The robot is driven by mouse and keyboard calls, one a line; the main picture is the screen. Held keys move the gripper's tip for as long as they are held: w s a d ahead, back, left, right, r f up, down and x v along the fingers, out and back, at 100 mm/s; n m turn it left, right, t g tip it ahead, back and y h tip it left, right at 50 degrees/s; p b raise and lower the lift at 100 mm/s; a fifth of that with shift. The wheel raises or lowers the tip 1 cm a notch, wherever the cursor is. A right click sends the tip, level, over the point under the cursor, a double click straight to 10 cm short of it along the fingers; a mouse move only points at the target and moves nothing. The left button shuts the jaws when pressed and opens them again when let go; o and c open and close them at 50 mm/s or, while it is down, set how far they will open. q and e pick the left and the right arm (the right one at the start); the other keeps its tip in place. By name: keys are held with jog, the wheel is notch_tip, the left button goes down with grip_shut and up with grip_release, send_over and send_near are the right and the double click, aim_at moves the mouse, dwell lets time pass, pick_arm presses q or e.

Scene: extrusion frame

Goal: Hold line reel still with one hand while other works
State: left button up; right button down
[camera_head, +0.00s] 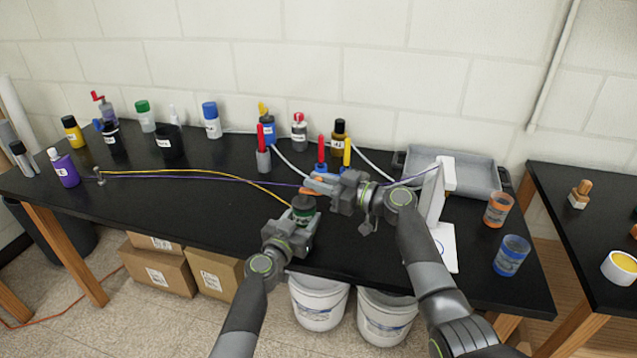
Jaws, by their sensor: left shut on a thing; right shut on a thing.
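The line reel (303,214), a small dark and green spool, is near the front edge of the black bench. My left gripper (301,224) is shut on it from the front, covering its lower part. My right gripper (322,186) is shut just above and behind the reel on a small orange piece (309,191); its jaws hide most of that piece. A yellow line (215,174) and a purple line (190,178) run from a small metal post (100,177) at the left toward the reel and my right gripper.
Several bottles line the back, including a blue-capped one (211,120). A red-handled tool (263,148) stands behind the grippers. A white upright stand (435,195) and grey tray (470,172) are to the right, with an orange cup (498,209) and blue cup (511,255). The bench's left front is clear.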

jog(key=shift+w+f+n+g+y, duration=0.1)
jog(key=shift+w+n+g+y, duration=0.15)
jog(key=shift+n+g, duration=0.3)
jog(key=shift+w+f+n+g+y, duration=0.1)
jog(key=shift+n+g+y, duration=0.25)
jog(key=shift+g, duration=0.45)
jog(key=shift+w+f+n+g+y, duration=0.1)
jog(key=shift+w+n+g+y, duration=0.1)
jog(key=shift+n+g, duration=0.4)
jog(key=shift+w+g, duration=0.1)
jog(key=shift+g, duration=0.35)
jog(key=shift+r+n+g+y, duration=0.1)
jog(key=shift+n+g+y, duration=0.3)
jog(key=shift+n+g, duration=0.2)
jog(key=shift+d, duration=0.1)
jog(key=c, duration=1.4)
grip_release()
jog(key=shift+r, duration=0.1)
jog(key=shift+o, duration=0.2)
jog(key=shift+r, duration=0.15)
notch_tip(320, 180, up, 10)
